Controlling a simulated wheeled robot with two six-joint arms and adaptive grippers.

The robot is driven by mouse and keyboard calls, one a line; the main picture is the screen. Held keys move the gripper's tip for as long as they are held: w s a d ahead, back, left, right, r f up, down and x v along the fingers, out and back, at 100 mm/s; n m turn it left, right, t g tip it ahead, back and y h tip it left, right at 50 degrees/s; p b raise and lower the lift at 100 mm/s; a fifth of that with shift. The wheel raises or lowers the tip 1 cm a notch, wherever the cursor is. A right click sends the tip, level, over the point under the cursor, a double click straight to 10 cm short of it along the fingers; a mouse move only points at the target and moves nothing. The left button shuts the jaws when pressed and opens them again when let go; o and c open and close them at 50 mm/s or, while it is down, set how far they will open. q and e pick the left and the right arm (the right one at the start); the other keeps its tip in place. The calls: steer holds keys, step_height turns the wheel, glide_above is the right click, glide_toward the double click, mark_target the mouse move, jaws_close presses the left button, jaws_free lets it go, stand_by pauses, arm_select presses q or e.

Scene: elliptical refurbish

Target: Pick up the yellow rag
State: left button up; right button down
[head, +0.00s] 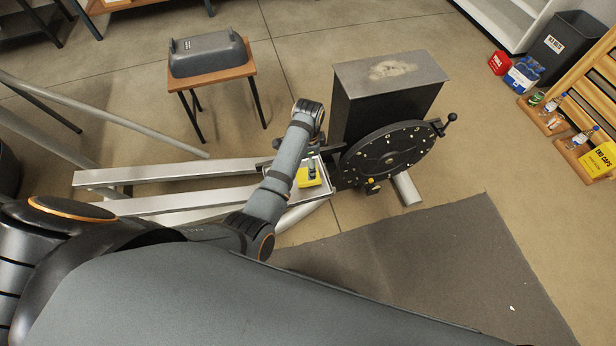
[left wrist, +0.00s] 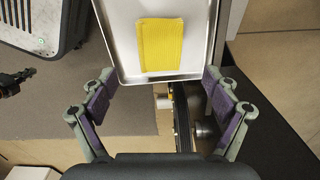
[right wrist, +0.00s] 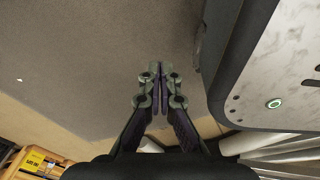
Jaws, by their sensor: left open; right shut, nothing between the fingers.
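The yellow rag (left wrist: 161,44) lies flat in a white, metal-rimmed tray (left wrist: 122,47), seen in the left wrist view. In the head view the rag (head: 301,181) shows in the tray on the elliptical's frame, partly covered by my left gripper (head: 311,172). In the left wrist view my left gripper (left wrist: 161,113) is open, its fingers wide apart. The rag appears beyond the fingertips, with nothing between them. My right gripper (right wrist: 158,72) is shut and empty in the right wrist view, over the grey mat. It is not visible in the head view.
The elliptical's black flywheel and dark housing (head: 388,95) stand right of the tray. Silver rails (head: 180,172) run left. A small table with a grey cover (head: 208,54) stands behind. A grey mat (head: 440,260) lies at front right. Crates and a black bin (head: 560,45) stand far right.

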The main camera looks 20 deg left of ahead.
mark_target(302, 176)
arm_select(q)
steer(key=shift+f, duration=1.5)
step_height(302, 176, down, 4)
steer(key=shift+w+f+b, duration=0.1)
steer(key=shift+b, duration=0.85)
steer(key=shift+f, duration=0.3)
arm_select(e)
steer(key=shift+w+d+f, duration=0.2)
steer(key=shift+w+f, duration=0.6)
steer(key=shift+w, duration=0.25)
arm_select(q)
steer(key=shift+c, duration=0.3)
steer(key=c, duration=1.1)
